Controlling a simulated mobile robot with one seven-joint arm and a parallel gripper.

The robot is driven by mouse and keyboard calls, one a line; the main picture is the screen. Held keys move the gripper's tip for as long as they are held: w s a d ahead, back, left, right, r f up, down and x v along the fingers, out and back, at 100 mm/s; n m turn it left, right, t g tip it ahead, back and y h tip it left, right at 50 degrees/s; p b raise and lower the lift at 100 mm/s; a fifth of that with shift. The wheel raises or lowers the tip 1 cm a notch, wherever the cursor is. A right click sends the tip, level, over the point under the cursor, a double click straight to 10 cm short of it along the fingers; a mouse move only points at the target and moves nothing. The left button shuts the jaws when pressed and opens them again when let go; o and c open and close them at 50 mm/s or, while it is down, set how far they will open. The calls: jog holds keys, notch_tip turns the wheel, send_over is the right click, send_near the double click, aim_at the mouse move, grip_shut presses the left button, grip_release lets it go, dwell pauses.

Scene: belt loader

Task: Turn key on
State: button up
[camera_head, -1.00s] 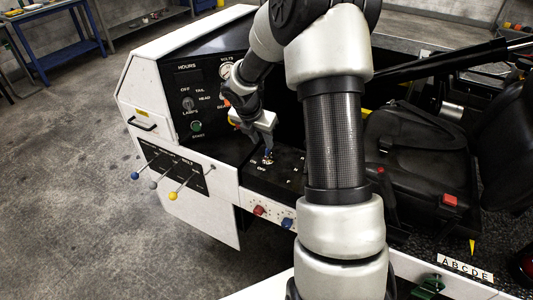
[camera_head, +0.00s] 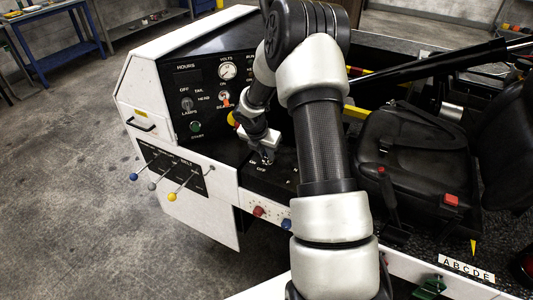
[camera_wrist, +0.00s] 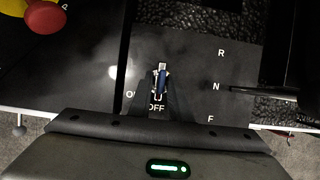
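The blue key (camera_wrist: 162,82) stands in its switch on the black side panel, with ON and OFF lettering beside it. In the wrist view the key lies between the two dark fingers of my gripper (camera_wrist: 161,90), which are close on both sides of it. The gripper appears shut on the key. In the head view my gripper (camera_head: 264,155) is down at the key switch, and its fingers mostly hide the key. The exact angle of the key is hard to read.
A black dashboard with a volts gauge (camera_head: 228,71), a green button (camera_head: 196,126) and a lamps knob (camera_head: 187,104) rises behind the gripper. Levers with coloured knobs (camera_head: 173,196) stick out at the left. A red knob (camera_wrist: 45,17) and R, N, F lettering flank the key.

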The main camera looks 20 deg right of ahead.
grip_shut()
jog(key=shift+m, duration=0.5)
jog(key=shift+w+a+m+g+h, duration=0.15)
jog(key=shift+m+g, duration=0.25)
jog(key=shift+m, duration=0.4)
jog(key=shift+s+m+g+h, duration=0.15)
jog(key=shift+m+g, duration=0.25)
jog(key=shift+m, duration=0.4)
jog(key=shift+w+m+g+b, duration=0.15)
jog(key=shift+m+g, duration=0.25)
jog(key=shift+m, duration=0.7)
jog(key=shift+w+m+g+b, duration=0.15)
jog(key=shift+m+g, duration=0.25)
jog(key=shift+m, duration=0.7)
jog(key=shift+m+g, duration=0.4)
jog(key=shift+m, duration=0.8)
jog(key=shift+m+g+b, duration=0.3)
jog(key=shift+m, duration=0.3)
jog(key=shift+o, duration=2.4)
grip_release()
